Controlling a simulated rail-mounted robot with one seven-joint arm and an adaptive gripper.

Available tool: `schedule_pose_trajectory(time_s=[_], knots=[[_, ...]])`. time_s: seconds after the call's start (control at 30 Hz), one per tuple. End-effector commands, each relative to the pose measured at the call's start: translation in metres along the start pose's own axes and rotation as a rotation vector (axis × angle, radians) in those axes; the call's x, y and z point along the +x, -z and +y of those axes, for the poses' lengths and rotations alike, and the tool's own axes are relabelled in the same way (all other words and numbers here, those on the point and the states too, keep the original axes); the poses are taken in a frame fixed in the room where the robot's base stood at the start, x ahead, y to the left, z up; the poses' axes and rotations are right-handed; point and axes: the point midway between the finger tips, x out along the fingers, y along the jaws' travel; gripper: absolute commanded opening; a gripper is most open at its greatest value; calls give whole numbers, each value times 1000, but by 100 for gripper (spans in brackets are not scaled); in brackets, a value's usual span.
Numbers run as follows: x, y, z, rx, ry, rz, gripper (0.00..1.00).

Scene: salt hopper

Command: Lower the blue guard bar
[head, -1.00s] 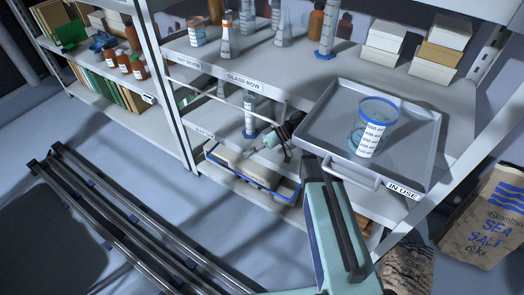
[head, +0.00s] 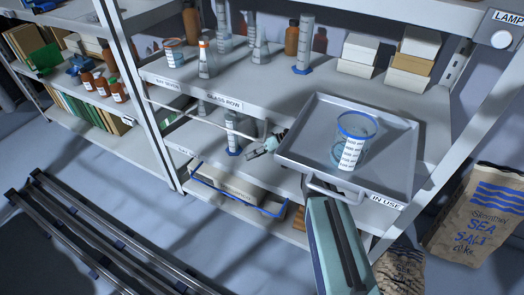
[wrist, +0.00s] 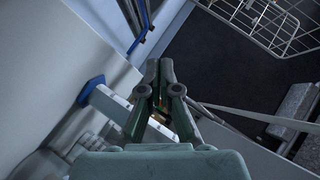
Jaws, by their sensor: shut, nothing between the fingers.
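The blue guard bar (head: 268,212) runs along the front edge of the lower shelf, in front of a long pale box. A blue rail, probably the same bar, shows at the top of the wrist view (wrist: 137,42). My gripper (head: 252,154) is above and behind the bar's right part, left of the grey tray, and looks apart from the bar. In the wrist view my gripper's fingers (wrist: 160,68) are together with nothing held. My arm link hides part of the lower shelf at the right.
A grey tray (head: 290,150) holding a blue-rimmed beaker (head: 352,140) juts out close to my gripper. A thin grey rail (head: 185,112) crosses the middle shelf front. A blue-footed cylinder (head: 232,132) stands left of my gripper. Salt sacks (head: 480,215) stand at right.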

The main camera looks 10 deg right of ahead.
Motion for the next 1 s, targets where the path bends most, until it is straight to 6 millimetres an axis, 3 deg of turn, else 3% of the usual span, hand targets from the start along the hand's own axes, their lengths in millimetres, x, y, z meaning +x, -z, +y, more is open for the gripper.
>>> schedule_pose_trajectory(time_s=[0.1,0.4,1.0], knots=[[22,-1,-1,0,1,-2,0],[43,-26,-1,0,0,-1,0],[42,-30,2,-7,-13,7,0]])
